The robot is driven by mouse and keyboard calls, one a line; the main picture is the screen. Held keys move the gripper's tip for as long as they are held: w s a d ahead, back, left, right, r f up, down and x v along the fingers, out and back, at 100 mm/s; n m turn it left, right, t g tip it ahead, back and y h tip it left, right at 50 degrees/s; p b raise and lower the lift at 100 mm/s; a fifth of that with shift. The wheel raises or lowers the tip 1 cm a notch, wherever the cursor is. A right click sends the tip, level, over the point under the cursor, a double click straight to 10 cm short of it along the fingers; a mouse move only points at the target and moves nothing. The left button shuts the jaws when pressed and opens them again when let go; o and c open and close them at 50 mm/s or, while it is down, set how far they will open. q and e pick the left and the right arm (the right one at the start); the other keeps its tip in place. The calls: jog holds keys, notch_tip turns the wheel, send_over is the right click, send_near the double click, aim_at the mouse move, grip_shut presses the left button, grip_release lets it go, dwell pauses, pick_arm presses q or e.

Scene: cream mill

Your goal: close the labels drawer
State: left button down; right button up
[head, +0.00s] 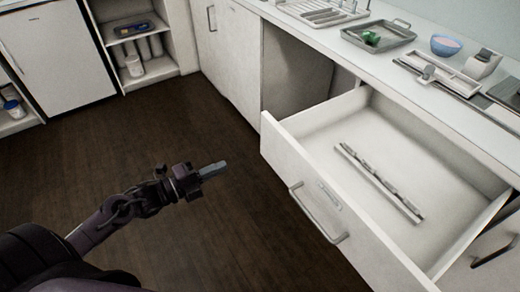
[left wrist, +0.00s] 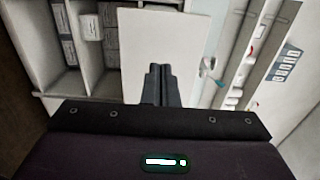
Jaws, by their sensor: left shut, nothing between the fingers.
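The white drawer (head: 283,165) stands pulled well out from under the counter at the right of the head view. A metal bar handle (head: 318,214) and a small label plate are on its front. A long, thin grey strip (head: 378,181) lies inside on its floor. My left gripper (head: 214,169) is shut and empty, left of the drawer front and apart from it, over the dark floor. It also shows in the left wrist view (left wrist: 160,73), shut in front of a pale panel (left wrist: 165,35) that I cannot identify. My right gripper is out of view.
The counter (head: 315,34) above holds a grey tray (head: 378,35) with a green item, a blue bowl (head: 446,45) and a scale-like device (head: 482,65). A grey cavity (head: 295,70) opens left of the drawer. Open shelves (head: 150,72) stand at the back. The floor between is clear.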

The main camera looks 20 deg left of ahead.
aim_at(268, 145)
pick_arm(q)
jog(key=x, duration=1.2)
jog(key=shift+r, duration=0.1)
jog(key=shift+w+d, duration=0.35)
jog(key=shift+w, duration=0.1)
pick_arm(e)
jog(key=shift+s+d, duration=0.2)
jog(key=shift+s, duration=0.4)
pick_arm(q)
jog(key=shift+w, duration=0.1)
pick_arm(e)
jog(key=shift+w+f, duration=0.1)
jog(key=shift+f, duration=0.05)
